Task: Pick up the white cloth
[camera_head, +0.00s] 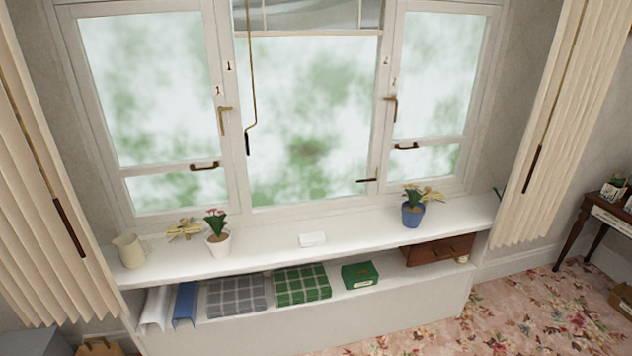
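A small white folded cloth (312,239) lies flat on the white window sill shelf (350,238), near its middle. It sits between a white flower pot on the left and a blue flower pot on the right, apart from both. Nothing covers it. Neither of my grippers shows in the head view.
A cream jug (130,251), the white pot (218,244) and the blue pot (412,215) stand on the sill. Below are folded checked cloths (302,285), a green box (360,275) and a brown drawer box (438,249). Curtains (552,130) hang at both sides.

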